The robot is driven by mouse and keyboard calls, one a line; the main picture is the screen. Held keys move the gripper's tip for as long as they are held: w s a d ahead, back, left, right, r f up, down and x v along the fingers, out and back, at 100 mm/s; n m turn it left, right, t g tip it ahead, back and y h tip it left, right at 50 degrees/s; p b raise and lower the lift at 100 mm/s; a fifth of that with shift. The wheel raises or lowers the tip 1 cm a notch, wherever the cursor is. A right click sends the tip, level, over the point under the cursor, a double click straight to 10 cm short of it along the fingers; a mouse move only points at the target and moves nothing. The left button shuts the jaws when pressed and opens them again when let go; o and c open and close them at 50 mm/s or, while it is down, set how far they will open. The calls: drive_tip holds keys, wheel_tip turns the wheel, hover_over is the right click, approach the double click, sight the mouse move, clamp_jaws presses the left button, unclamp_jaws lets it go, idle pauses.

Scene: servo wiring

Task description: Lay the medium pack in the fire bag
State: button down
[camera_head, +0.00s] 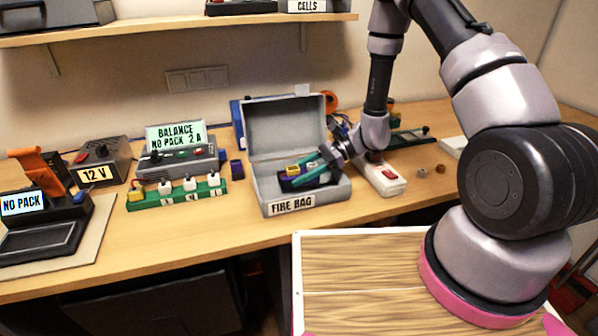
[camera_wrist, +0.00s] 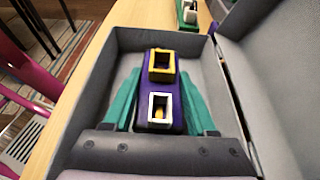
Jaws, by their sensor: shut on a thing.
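The fire bag (camera_head: 291,204) is a grey box with its lid standing open at the back, on the bench in front of the wall. My gripper (camera_head: 318,168) reaches into it from the right. Its teal fingers are shut on a purple pack (camera_head: 293,181) with a yellow connector, which I take for the medium pack. In the wrist view the pack (camera_wrist: 173,93) lies between the teal fingers, inside the walls of the fire bag (camera_wrist: 88,100). It shows one yellow and one white-rimmed connector. I cannot tell whether the pack touches the bag's floor.
A green board (camera_head: 178,193) with white plugs and a balance charger (camera_head: 178,155) stand left of the bag. A white power strip (camera_head: 381,180) lies close to its right. The bag's open lid (camera_head: 286,124) rises behind my gripper. The bench front is clear.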

drive_tip(key=shift+c, duration=1)
unclamp_jaws()
drive_tip(key=shift+r, duration=0.2)
drive_tip(key=v, duration=1.2)
drive_tip(key=shift+r, duration=0.5)
drive_tip(key=s+d+r+n+t+h, duration=0.3)
drive_tip(key=s+d+r, duration=0.1)
drive_tip(key=r, duration=0.7)
drive_tip(key=s+d+r+n+t+h, duration=0.4)
drive_tip(key=s+r, duration=0.2)
drive_tip(key=r, duration=0.5)
drive_tip(key=s+d+r+n+t+h, duration=0.3)
drive_tip(key=s+d+r+t+h, duration=0.1)
drive_tip(key=r, duration=0.7)
drive_tip(key=shift+s+n, duration=0.3)
drive_tip(key=shift+s, duration=0.35)
